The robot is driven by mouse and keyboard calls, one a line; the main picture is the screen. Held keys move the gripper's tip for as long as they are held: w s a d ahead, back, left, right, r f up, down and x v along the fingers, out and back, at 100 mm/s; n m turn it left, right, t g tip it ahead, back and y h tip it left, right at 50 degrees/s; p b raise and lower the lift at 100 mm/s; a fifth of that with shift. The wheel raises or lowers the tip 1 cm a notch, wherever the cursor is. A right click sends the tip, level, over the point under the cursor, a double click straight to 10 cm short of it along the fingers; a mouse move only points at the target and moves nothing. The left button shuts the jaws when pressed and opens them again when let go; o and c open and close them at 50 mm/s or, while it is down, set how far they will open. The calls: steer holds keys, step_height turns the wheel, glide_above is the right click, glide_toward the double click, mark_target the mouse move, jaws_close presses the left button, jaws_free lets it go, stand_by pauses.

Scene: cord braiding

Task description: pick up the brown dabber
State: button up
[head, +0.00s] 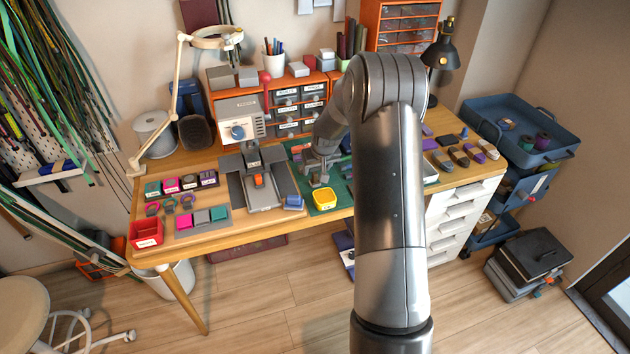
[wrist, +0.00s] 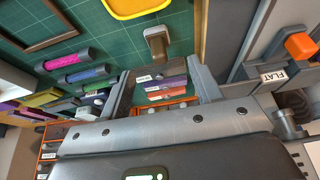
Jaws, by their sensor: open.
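A small grey-brown block with a narrower stem (wrist: 157,45), which looks like the brown dabber, is on the green mat (wrist: 110,50) in the wrist view. It lies just beyond the fingertips, near the gap between them, close to the yellow tray (wrist: 138,6). My gripper (wrist: 161,77) is open, with nothing seen held between its fingers. In the head view my gripper (head: 317,176) hangs over the green mat behind the yellow tray (head: 324,199); I cannot make out the dabber there, as my arm and gripper crowd that spot.
A grey device with an orange knob (wrist: 301,45) and a FLAT label stands to the right. Several small brown and purple blocks (head: 460,157) sit at the desk's right end.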

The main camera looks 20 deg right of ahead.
mark_target(315, 173)
steer(key=shift+w+x, duration=0.2)
steer(key=shift+x, duration=3.6)
steer(key=shift+r, duration=0.1)
steer(key=c, duration=1.1)
